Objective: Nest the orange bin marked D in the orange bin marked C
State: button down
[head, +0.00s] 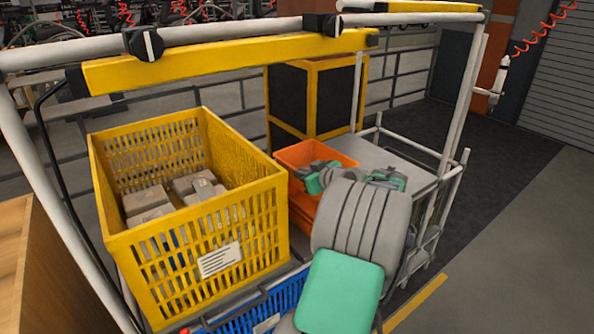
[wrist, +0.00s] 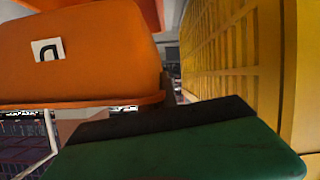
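The orange bin marked D (wrist: 85,75) fills the upper left of the wrist view, with its white label turned upside down. In the head view an upper orange bin (head: 296,154) stands right of the yellow crate, above more orange (head: 302,214) that looks like a second bin. No C mark shows, and whether the two touch is unclear. My gripper (head: 318,176), green and grey, is at the near rim of the upper bin.
A large yellow slatted crate (head: 190,240) with several grey-brown boxes stands close on the left. A blue crate (head: 265,308) is below it. A grey surface (head: 395,163) lies right of the bins. White posts and a yellow overhead beam (head: 225,62) frame the space.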

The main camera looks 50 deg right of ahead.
notch_tip(320, 180, down, 3)
jog(key=shift+r, duration=0.2)
notch_tip(320, 180, down, 4)
jog(key=b, duration=0.5)
jog(key=shift+w+f, duration=0.1)
jog(key=shift+f, duration=0.15)
jog(key=c, duration=1.6)
grip_release()
jog(key=b+v, duration=0.1)
jog(key=v, duration=0.7)
